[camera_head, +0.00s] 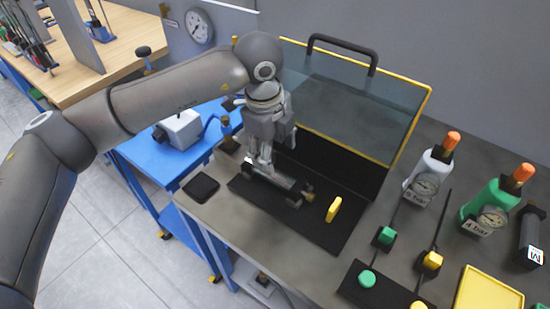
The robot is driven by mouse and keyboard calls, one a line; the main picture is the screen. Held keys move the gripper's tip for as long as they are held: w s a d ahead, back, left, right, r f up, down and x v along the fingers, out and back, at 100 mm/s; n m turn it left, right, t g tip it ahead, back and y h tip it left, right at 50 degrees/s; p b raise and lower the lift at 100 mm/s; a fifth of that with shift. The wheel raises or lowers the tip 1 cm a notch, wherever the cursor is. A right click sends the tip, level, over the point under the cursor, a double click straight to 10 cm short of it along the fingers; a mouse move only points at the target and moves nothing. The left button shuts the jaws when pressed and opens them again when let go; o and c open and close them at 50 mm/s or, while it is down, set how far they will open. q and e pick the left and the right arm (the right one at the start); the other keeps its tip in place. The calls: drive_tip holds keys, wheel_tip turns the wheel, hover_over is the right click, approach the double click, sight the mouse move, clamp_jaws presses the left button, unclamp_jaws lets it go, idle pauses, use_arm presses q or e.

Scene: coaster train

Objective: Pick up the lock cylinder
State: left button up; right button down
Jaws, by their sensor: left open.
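My left gripper (261,163) points down, open, over the left part of a black mat (310,232) on the grey bench. Just below its fingers and to their right lies a grey metal piece with dark ends, which looks like the lock cylinder (283,181). The fingers overlap its left end in this view; I cannot tell whether they touch it. My right gripper is not in view.
A yellow upright piece (333,209) stands on the mat. A clear yellow-edged guard (350,100) rises behind. White (430,172) and green (491,200) gauge units and a yellow tray (487,291) are at right. A black pad (201,188) lies left.

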sight(276, 173)
use_arm(q)
drive_tip(key=shift+f, duration=0.45)
drive_tip(key=f, duration=0.2)
drive_tip(key=f+p, duration=0.1)
drive_tip(key=shift+s+d+f, duration=0.2)
drive_tip(key=shift+s+f, duration=0.1)
drive_tip(key=f+p, duration=0.1)
drive_tip(key=f, duration=0.1)
drive_tip(key=w+f+p, duration=0.1)
drive_tip(key=f, duration=0.1)
drive_tip(key=shift+w+f, duration=0.1)
drive_tip(key=shift+f, duration=0.05)
drive_tip(key=shift+w+f, duration=0.1)
drive_tip(key=shift+f, duration=0.4)
drive_tip(key=c, duration=1.2)
clamp_jaws()
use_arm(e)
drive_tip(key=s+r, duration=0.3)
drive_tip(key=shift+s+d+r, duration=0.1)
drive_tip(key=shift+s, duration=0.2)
